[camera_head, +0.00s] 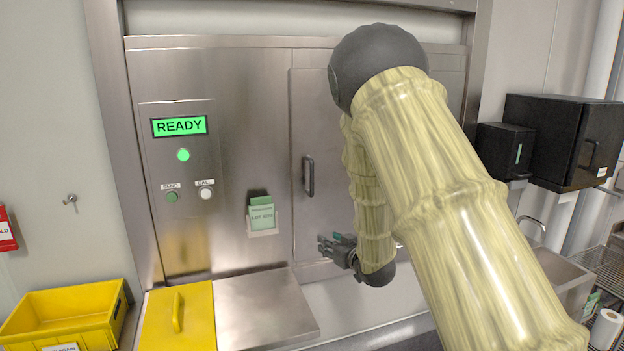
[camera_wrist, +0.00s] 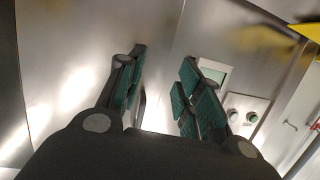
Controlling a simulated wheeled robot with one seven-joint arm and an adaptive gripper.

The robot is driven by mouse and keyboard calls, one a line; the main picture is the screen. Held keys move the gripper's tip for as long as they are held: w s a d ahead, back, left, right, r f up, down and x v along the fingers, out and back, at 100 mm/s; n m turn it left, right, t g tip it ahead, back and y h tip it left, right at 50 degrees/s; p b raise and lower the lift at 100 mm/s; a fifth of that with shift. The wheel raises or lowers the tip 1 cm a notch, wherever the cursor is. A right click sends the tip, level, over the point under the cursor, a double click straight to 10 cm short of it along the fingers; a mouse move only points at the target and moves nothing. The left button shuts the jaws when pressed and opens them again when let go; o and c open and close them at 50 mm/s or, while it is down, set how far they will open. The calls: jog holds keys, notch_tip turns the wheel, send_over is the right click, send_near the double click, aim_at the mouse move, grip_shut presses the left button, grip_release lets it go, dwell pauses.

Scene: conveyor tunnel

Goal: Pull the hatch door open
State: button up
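The hatch door (camera_head: 318,130) is a shut metal panel in the steel wall, partly hidden behind my arm. Its dark vertical handle (camera_head: 308,176) is near the door's left edge. My gripper (camera_head: 326,243) is below and slightly right of the handle in the head view, apart from it. In the wrist view my gripper (camera_wrist: 157,85) has its green-padded fingers spread, with nothing held between them. A dark upright shape shows between the fingers there; I cannot tell for sure that it is the handle.
A control panel (camera_head: 181,220) with a green READY sign and buttons is left of the door. A card holder (camera_head: 262,217) sits between them. A yellow lid (camera_head: 178,325) and yellow bin (camera_head: 66,312) are at lower left. Black boxes (camera_head: 545,138) and a sink (camera_head: 562,272) are at right.

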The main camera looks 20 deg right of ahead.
aim_at(313, 178)
jog(key=w+d+r+n+t+y, duration=0.1)
jog(key=w+r+t+y, duration=0.2)
jog(key=r, duration=1.3)
jog(key=shift+h, duration=0.7)
jog(key=w+p, duration=0.1)
jog(key=w, duration=0.3)
jog(key=w+a+p, duration=0.1)
jog(key=w, duration=0.2)
jog(key=w+a+p, duration=0.1)
jog(key=w+p, duration=0.1)
jog(key=w, duration=0.2)
jog(key=shift+w+f, duration=0.1)
jog(key=shift+w, duration=0.2)
grip_shut()
